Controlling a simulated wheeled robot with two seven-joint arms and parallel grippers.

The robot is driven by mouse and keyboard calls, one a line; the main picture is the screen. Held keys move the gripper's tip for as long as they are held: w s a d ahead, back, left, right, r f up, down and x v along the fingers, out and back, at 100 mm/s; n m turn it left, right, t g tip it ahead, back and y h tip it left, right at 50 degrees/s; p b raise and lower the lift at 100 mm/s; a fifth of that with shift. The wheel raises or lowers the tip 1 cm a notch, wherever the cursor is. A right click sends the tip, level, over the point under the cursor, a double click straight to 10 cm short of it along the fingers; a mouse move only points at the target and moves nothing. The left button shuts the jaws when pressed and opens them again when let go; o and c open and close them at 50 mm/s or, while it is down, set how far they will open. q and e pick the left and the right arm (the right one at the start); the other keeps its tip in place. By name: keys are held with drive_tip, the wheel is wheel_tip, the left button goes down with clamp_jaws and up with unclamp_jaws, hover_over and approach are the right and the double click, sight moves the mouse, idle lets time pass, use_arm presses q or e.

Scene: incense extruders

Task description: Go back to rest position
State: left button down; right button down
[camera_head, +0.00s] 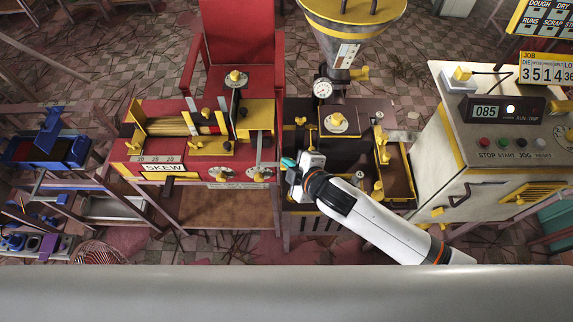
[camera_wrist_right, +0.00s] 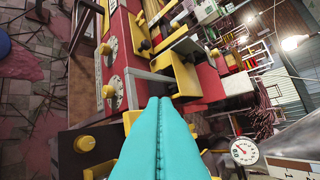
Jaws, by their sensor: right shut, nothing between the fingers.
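My right gripper (camera_head: 288,163) reaches in from the lower right over the dark machine bench below the yellow-rimmed hopper (camera_head: 347,50). Its teal fingers (camera_wrist_right: 160,135) are pressed together in the right wrist view, with nothing between them. The fingers point toward the red and yellow machine with the SKEW label (camera_head: 164,167). Whether they touch any part of it cannot be told. My left gripper is in neither view.
A control cabinet (camera_head: 466,190) with a display reading 085 stands at the right. A pressure gauge (camera_head: 322,88) sits below the hopper and also shows in the wrist view (camera_wrist_right: 244,151). A blue tray (camera_head: 60,150) stands at the left. Yellow knobs crowd the space around the gripper.

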idle(0.7)
drive_tip(key=s+d+r+m+g+h, duration=0.2)
drive_tip(key=s+d+m+g+h, duration=0.4)
drive_tip(key=s+d+m, duration=1.25)
wheel_tip(320, 180, down, 30)
drive_tip(key=s+d+n+g+b, duration=0.1)
drive_tip(key=s+n+b, duration=0.15)
drive_tip(key=b, duration=0.35)
drive_tip(key=s+d+f+b, duration=0.1)
drive_tip(key=s+f+b, duration=0.1)
drive_tip(key=s+f, duration=0.6)
drive_tip(key=s+d+f+g+b, duration=0.1)
drive_tip(key=s+d+f+b, duration=0.1)
drive_tip(key=s+f, duration=0.7)
wheel_tip(320, 180, down, 7)
drive_tip(key=shift+g+b, duration=0.3)
drive_tip(key=shift+b, duration=0.55)
drive_tip(key=shift+d, duration=0.1)
